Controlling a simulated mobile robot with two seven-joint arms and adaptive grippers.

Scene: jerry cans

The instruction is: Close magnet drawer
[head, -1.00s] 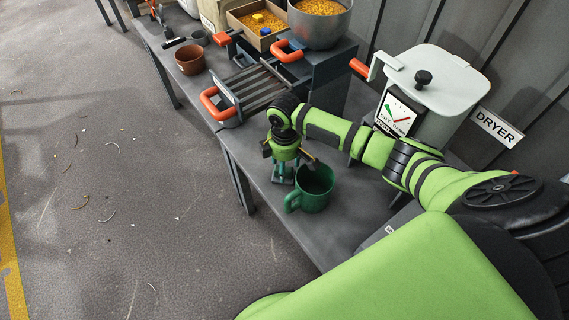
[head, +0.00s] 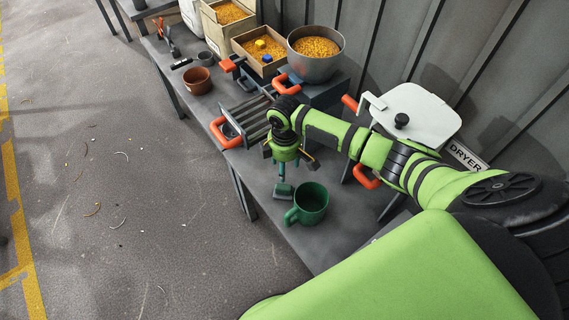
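The magnet drawer (head: 241,116) is a tray of dark parallel bars with an orange handle (head: 222,134) at its front. It sticks out from a blue-grey housing under the metal pot and is open. My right gripper (head: 284,188) points down over the bench, to the right of the drawer's front and just left of a green mug (head: 311,203). It appears apart from the orange handle. Its fingers are small and partly hidden by its own body, so I cannot tell how far they are spread. My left gripper is out of view.
A metal pot of yellow grain (head: 318,72) and a wooden grain box (head: 239,46) stand behind the drawer. A brown pot (head: 197,82) is at the left. The white dryer (head: 424,103) stands at the right, behind my arm. The floor in front is clear.

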